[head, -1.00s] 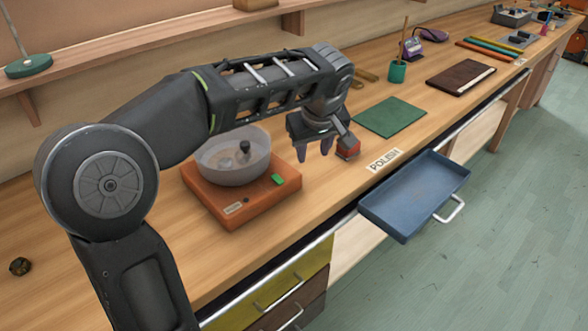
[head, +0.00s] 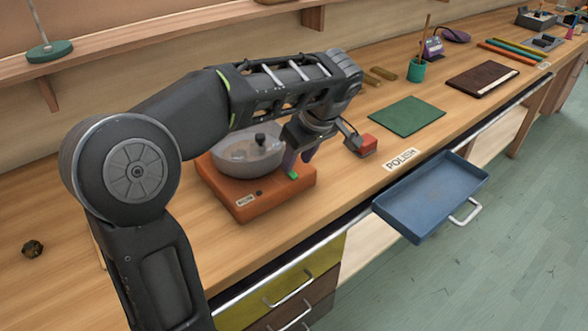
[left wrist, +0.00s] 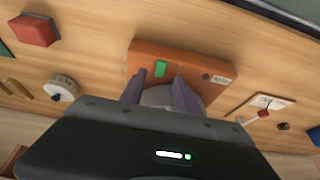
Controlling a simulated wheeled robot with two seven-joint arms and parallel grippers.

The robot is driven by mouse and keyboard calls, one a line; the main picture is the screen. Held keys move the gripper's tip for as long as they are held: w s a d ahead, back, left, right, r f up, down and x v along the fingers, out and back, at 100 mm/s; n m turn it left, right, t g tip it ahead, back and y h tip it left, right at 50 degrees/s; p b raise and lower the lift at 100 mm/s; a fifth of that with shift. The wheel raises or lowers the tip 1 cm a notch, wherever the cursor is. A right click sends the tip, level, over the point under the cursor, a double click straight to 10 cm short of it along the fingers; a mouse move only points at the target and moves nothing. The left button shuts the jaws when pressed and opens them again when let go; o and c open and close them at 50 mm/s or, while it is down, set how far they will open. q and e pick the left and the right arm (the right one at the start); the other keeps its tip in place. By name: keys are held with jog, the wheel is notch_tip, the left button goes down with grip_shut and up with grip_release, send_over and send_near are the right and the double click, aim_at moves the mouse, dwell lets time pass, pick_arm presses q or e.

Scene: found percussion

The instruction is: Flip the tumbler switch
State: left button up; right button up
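The tumbler is an orange base (head: 255,205) with a translucent grey bowl (head: 240,160) and a dark knob on top, on the bench. Its green switch (head: 293,174) is at the base's right corner, mostly hidden behind my left fingers in the head view. In the left wrist view the green switch (left wrist: 161,69) stands up on the orange base (left wrist: 200,62). My left gripper (head: 298,165) is over that corner, its purple fingers pointing down. In the left wrist view the fingers (left wrist: 158,82) are apart and empty, with the switch just beyond their tips. Contact cannot be told. My right gripper is out of view.
A blue drawer (head: 430,195) juts out in front of the bench. A green mat (head: 405,116) lies further right. A white roll (left wrist: 62,88) shows in the left wrist view.

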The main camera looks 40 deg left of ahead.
aim_at(294, 175)
pick_arm(q)
jog(key=shift+x, duration=1.85)
grip_shut()
